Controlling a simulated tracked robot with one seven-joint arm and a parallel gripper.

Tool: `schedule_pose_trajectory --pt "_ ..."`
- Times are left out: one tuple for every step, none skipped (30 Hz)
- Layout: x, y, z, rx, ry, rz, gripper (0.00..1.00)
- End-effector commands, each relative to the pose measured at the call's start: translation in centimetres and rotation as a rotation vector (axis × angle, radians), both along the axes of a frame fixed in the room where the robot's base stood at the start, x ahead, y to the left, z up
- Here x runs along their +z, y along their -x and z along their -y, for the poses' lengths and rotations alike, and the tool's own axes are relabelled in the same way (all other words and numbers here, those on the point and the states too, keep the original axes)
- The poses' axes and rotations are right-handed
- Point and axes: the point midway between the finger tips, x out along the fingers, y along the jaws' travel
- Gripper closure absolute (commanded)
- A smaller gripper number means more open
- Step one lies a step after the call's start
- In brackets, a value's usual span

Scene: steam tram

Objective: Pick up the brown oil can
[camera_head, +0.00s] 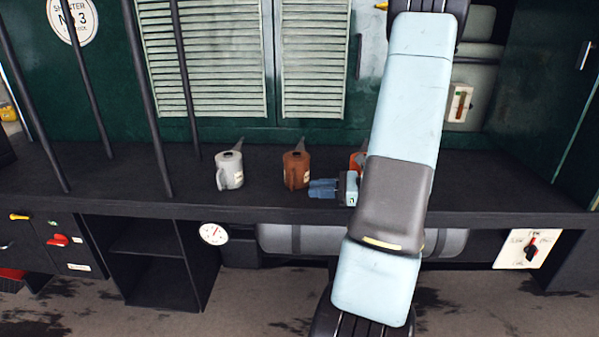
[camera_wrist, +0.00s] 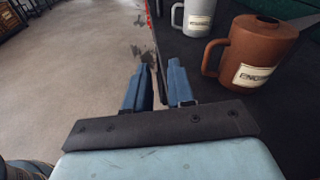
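The brown oil can (camera_head: 296,170) stands upright on the dark shelf, with a handle, a spout and a pale label. In the wrist view the brown can (camera_wrist: 252,52) is at the upper right, its handle toward my gripper. My gripper (camera_head: 312,188) is just right of and in front of the can in the head view, its blue fingers pointing left. In the wrist view the two fingers of my gripper (camera_wrist: 160,72) are apart with nothing between them, left of the can and not around it.
A grey oil can (camera_head: 229,171) stands left of the brown one; it also shows in the wrist view (camera_wrist: 197,16). An orange-red can (camera_head: 357,160) is partly hidden behind my arm. Dark vertical bars (camera_head: 150,100) cross the left side. The dark shelf (camera_head: 120,180) is clear at left.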

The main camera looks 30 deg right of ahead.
Motion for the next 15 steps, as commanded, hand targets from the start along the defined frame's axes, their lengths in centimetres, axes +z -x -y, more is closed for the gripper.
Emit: schedule_pose_trajectory --pt "-0.9 0.1 1.5 -0.057 -0.047 -0.004 0.77" --pt "-1.3 0.2 2.3 -0.087 -0.07 -0.005 0.77" --pt "-1.8 0.2 3.2 -0.123 -0.098 -0.005 0.77" --pt "-2.1 0.3 3.8 -0.148 -0.116 -0.004 0.77" --pt "-2.4 0.3 4.4 -0.168 -0.131 -0.003 0.77" --pt "-2.7 0.4 5.0 -0.193 -0.149 -0.002 0.77" --pt "-2.9 0.4 5.4 -0.208 -0.159 -0.001 0.77" --pt "-3.1 0.5 5.7 -0.219 -0.168 0.0 0.77" --pt "-3.3 0.5 6.0 -0.232 -0.178 0.0 0.77" --pt "-3.4 0.5 6.2 -0.24 -0.184 0.001 0.77" --pt "-3.4 0.5 6.3 -0.246 -0.188 0.002 0.77" --pt "-3.5 0.4 6.3 -0.25 -0.191 0.002 0.77" --pt "-3.5 0.3 6.3 -0.252 -0.193 0.002 0.77" --pt "-3.5 0.0 6.1 -0.253 -0.194 0.002 0.77" --pt "-3.5 -0.4 5.8 -0.254 -0.194 0.003 0.77"
